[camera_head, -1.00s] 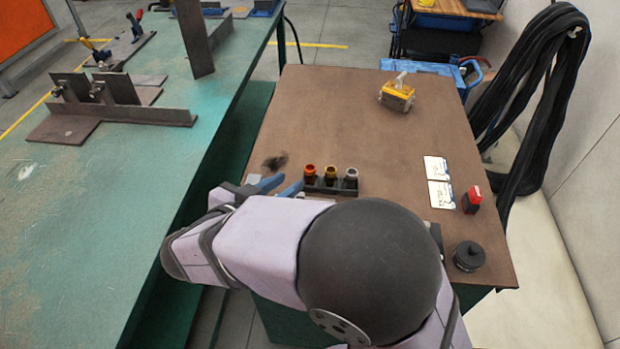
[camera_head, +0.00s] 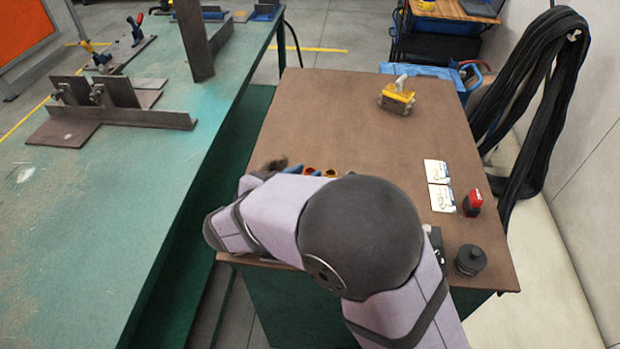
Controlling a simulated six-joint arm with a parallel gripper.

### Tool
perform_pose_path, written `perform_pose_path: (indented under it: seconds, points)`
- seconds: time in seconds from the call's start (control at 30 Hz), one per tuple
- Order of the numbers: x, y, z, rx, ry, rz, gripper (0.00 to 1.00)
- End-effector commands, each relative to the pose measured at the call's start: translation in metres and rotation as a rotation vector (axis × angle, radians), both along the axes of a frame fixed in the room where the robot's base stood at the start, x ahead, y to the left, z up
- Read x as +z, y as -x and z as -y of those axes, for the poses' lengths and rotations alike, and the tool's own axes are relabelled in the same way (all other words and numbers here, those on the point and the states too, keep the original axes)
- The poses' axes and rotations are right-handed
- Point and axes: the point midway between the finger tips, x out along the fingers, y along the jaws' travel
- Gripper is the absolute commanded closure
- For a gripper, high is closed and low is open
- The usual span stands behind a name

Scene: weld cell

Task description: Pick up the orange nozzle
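The orange nozzle (camera_head: 309,171) is at the left of a short row on the brown table; only its top shows above my arm. A yellow nozzle (camera_head: 330,173) is just right of it, also mostly hidden. The holder under them and the grey nozzle at the right end are hidden behind my arm. My gripper (camera_head: 292,169) is just left of the orange nozzle. Only bits of its blue fingers show, so I cannot tell their opening or whether they touch the nozzle.
A dark fuzzy object (camera_head: 274,164) lies left of the fingers. A yellow block (camera_head: 397,98) is at the back, white cards (camera_head: 439,185), a red-capped bottle (camera_head: 473,201) and a black round part (camera_head: 470,260) at the right. The table's middle is clear. A green workbench (camera_head: 110,220) stands left.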

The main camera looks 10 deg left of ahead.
Motion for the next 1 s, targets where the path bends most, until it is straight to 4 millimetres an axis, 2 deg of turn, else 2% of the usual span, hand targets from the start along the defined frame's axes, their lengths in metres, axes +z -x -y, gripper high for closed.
perform_pose_path:
  seconds: [0.23, 0.57, 0.67, 0.7, 1.0]
  points:
    - [-0.014, -0.025, 0.01, -0.001, 0.001, -0.002, 0.75]
    - [-0.015, -0.029, 0.011, 0.0, 0.001, 0.0, 0.75]
    - [-0.015, -0.029, 0.012, 0.0, 0.001, 0.0, 0.96]
    - [-0.015, -0.029, 0.012, 0.0, 0.0, -0.001, 1.0]
    - [-0.013, -0.029, 0.011, 0.0, 0.0, 0.0, 1.0]
